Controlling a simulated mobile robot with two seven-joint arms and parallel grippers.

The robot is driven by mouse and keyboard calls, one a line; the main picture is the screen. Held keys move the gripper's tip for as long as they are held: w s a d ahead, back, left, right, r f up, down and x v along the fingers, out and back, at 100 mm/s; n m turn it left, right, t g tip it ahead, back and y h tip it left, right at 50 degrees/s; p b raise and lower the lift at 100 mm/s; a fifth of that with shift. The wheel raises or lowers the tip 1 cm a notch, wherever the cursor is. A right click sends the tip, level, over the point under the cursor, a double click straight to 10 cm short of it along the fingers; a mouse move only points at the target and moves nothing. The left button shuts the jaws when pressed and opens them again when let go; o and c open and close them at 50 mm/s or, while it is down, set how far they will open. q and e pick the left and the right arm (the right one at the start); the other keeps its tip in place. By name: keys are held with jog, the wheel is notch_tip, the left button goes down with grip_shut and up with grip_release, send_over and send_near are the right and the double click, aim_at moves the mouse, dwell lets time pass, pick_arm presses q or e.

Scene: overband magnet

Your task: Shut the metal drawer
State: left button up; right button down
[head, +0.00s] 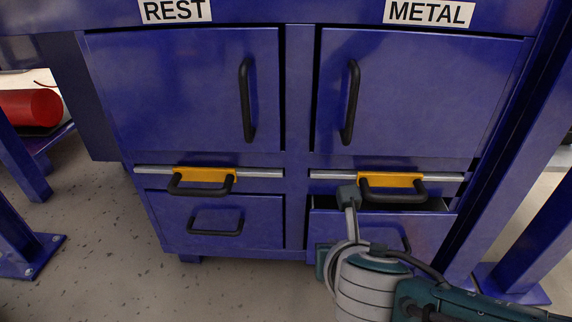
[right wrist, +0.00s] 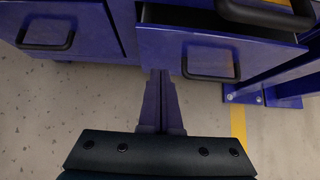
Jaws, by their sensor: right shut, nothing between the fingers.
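The metal drawer is the lower drawer (head: 437,232) in the right column, under the METAL label (head: 428,12). It is pulled part way out, and a dark gap shows above its front. Its black handle is partly hidden by my right arm in the head view. In the right wrist view, the drawer front (right wrist: 270,58) and its handle (right wrist: 210,62) show clearly. My right gripper (head: 348,192) is shut and empty, at the left part of the drawer front. It also shows in the right wrist view (right wrist: 160,74), left of the handle. I cannot tell whether it touches the drawer. My left gripper is out of view.
A yellow-mounted handle (head: 391,180) sits on a rail just above the open drawer. The REST column's lower drawer (head: 262,212) is closed. Blue legs (head: 530,245) stand at the right. A red cylinder (head: 30,108) is at the far left. The floor in front is clear.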

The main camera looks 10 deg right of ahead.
jog(key=s+r+p, duration=0.4)
jog(key=r+p, duration=0.1)
jog(key=r, duration=0.1)
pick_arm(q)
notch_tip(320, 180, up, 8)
pick_arm(e)
jog(key=t+h+b, duration=0.1)
jog(key=t+b, duration=0.4)
jog(key=b, duration=1)
send_near(332, 217)
jog(key=b+x, duration=0.6)
jog(key=b, duration=0.1)
jog(key=shift+a+f, duration=0.1)
jog(key=shift+w+b, duration=0.25)
jog(key=shift+b, duration=0.05)
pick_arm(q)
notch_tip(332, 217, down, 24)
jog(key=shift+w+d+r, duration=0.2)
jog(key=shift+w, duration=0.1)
